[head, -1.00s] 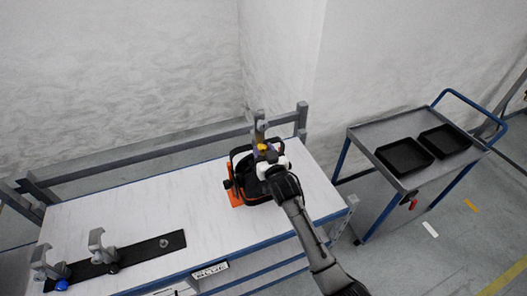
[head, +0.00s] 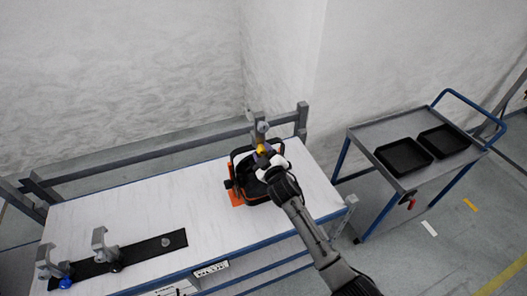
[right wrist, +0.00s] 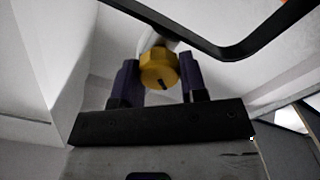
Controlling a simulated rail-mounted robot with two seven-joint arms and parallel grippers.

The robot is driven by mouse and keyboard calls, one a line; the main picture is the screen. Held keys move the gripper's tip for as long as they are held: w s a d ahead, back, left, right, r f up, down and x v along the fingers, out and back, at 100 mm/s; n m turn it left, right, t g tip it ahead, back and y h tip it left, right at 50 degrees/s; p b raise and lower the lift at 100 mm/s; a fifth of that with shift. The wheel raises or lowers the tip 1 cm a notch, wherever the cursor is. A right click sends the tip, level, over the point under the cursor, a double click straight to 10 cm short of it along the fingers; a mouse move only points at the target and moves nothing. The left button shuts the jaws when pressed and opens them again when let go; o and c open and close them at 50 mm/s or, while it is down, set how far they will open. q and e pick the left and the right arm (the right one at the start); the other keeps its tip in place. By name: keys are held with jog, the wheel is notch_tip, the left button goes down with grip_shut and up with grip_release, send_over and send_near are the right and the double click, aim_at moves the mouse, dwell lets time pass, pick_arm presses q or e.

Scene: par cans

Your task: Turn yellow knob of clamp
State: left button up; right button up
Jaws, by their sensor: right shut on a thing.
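The yellow knob (head: 261,149) is on a grey clamp (head: 258,126) at the back edge of the white table. In the right wrist view the knob (right wrist: 159,69) sits between the two dark purple fingers of my right gripper (right wrist: 159,78). My right gripper (head: 267,156) is shut on the knob, with its arm coming from the lower right. The gripper partly hides the knob in the head view. My left gripper is not in view.
A black-framed item with an orange part (head: 235,196) is on the table under my right gripper. Two grey clamps on a black strip (head: 140,252) are at the front left, one with a blue knob (head: 65,283). A cart (head: 385,135) with two black trays stands to the right.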

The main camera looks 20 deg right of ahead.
jog(key=n, duration=0.3)
jog(key=shift+n, duration=0.4)
jog(key=n, duration=0.3)
jog(key=shift+n+p, duration=0.3)
jog(key=shift+p, duration=0.05)
jog(key=n, duration=0.6)
jog(key=shift+f+p, duration=0.2)
jog(key=shift+p, duration=0.2)
jog(key=shift+n, duration=0.3)
jog(key=o, duration=0.9)
jog(key=shift+a, duration=0.1)
jog(key=s, duration=1.3)
jog(key=shift+s, duration=0.4)
